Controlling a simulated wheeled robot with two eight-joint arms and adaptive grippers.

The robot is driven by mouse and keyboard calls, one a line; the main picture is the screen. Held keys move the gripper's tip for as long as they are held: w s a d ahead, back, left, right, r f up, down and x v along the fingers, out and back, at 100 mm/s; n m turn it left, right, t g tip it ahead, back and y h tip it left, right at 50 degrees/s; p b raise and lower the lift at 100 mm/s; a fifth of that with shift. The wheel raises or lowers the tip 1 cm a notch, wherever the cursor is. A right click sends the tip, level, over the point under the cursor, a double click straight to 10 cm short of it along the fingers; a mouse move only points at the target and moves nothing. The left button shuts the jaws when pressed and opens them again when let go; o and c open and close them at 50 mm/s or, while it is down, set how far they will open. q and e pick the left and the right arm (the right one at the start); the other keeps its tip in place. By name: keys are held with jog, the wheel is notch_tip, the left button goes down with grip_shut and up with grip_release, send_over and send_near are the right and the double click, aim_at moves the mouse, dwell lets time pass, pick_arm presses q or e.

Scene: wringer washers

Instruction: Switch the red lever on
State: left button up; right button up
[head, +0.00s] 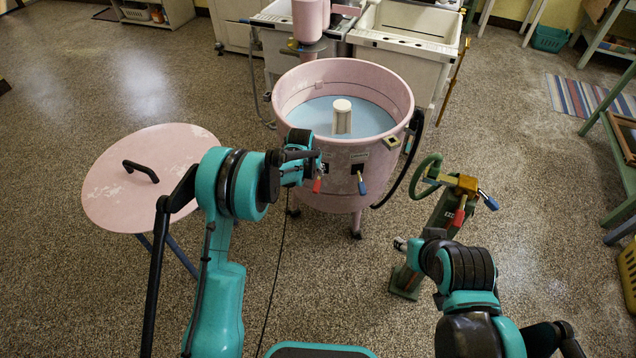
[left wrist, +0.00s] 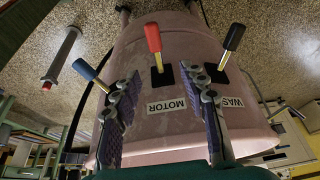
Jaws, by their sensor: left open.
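A pink wringer washer tub (head: 335,190) stands ahead with levers on its front. The red lever (head: 316,186) hangs from a dark slot; the left wrist view shows its red grip (left wrist: 153,38) by the MOTOR label (left wrist: 166,106). My left gripper (head: 316,160) is at the tub front, its open fingers (left wrist: 165,82) on either side of the red lever, with no clear contact.
A green wringer stand (head: 440,215) with a handwheel, another red lever (head: 459,217) and another blue lever (head: 488,200) is at the right. A round pink lid (head: 120,190) lies on a stand at the left. Sinks (head: 400,50) are behind the tub.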

pick_arm(q)
send_near(317, 182)
jog(key=x, duration=0.3)
jog(key=b+x, duration=0.3)
jog(key=x, duration=0.4)
jog(key=shift+d+f, duration=0.1)
jog(key=shift+f, duration=0.15)
grip_shut()
